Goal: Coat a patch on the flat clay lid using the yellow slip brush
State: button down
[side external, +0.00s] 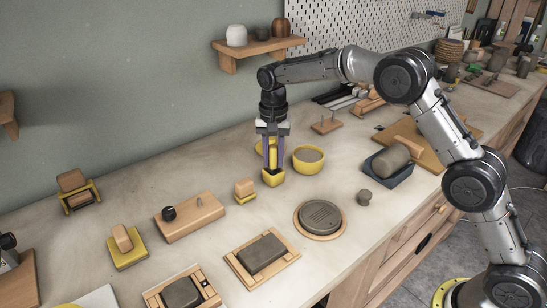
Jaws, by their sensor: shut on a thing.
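My gripper (272,164) points straight down at the middle of the bench, its fingers shut on the yellow slip brush (273,155). Only a narrow yellow part of the brush shows between the fingers. Its lower end is at a small yellow square holder (273,179); I cannot tell whether it is still inside. A round grey disc with grooves on top, which looks like the flat clay lid (320,215), lies on a round wooden board (301,230) in front and to the right. A yellow bowl (308,168) with grey-brown contents stands just right of my gripper.
Another yellow rim shows behind my fingers. Grey slabs lie in wooden frames (284,270) at the front. A small grey knob (364,198) and a blue tray (389,179) with a clay roll stand right. Wooden blocks (190,218) stand left.

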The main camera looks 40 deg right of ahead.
aim_at(274, 146)
jog(key=shift+r, duration=3)
jog(key=shift+s+n, duration=0.1)
jog(key=shift+n, duration=0.2)
jog(key=d+r, duration=0.4)
jog(key=d, duration=0.7)
jog(key=shift+s+d+f, duration=0.15)
jog(key=shift+f, duration=0.85)
jog(key=shift+s+d+f, duration=0.1)
jog(key=shift+d+f, duration=0.1)
jog(key=shift+f, duration=0.85)
jog(key=shift+s+d+f, duration=0.15)
jog(key=shift+f, duration=0.85)
jog(key=shift+f, duration=0.55)
